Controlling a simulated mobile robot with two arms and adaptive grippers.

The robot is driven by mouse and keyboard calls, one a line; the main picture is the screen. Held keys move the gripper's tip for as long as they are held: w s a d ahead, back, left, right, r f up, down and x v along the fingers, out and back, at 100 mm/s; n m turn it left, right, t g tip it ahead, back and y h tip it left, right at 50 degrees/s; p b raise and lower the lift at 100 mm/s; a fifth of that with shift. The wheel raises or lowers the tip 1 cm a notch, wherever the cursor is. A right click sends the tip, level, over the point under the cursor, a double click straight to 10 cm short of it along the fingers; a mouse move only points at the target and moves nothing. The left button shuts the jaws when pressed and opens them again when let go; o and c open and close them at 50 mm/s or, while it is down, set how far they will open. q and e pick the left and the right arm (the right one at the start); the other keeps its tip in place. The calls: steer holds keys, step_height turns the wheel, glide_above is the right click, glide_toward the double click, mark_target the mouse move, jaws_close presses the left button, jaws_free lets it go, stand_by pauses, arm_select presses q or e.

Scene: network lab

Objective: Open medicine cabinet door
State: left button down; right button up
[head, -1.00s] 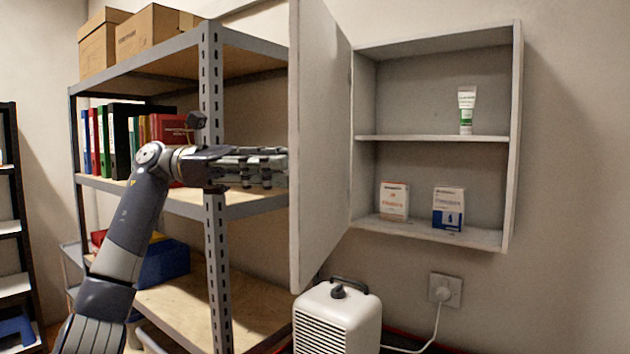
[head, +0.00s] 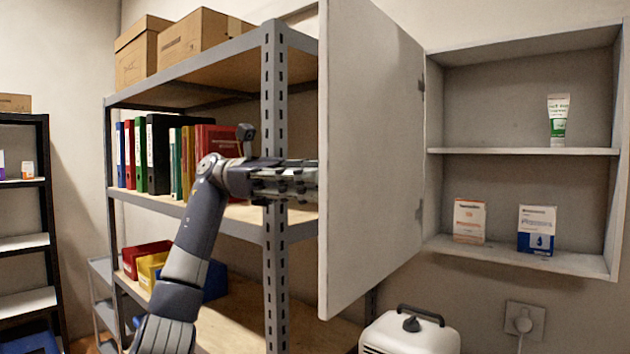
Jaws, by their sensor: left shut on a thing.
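The medicine cabinet (head: 522,58) hangs on the wall at the right, its inside in plain view. Its door (head: 370,150) stands swung out to the left, hinged on the cabinet's left side. Inside are a white and green tube (head: 557,120) on the upper shelf, and an orange and white box (head: 469,221) and a blue and white box (head: 537,230) at the bottom. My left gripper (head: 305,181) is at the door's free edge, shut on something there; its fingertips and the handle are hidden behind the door. My right gripper does not show.
A metal shelf unit (head: 275,150) with binders (head: 160,155) and cardboard boxes (head: 190,38) stands close behind my left arm. A white heater (head: 409,335) is below the cabinet. A wall socket (head: 524,321) is to its right.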

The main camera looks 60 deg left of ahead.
arm_select(q)
steer(key=shift+d+f, duration=0.1)
steer(key=shift+f, duration=0.05)
steer(key=c, duration=1.2)
jaws_free()
steer(key=shift+c, duration=0.2)
steer(key=v, duration=0.7)
steer(key=shift+a, duration=0.35)
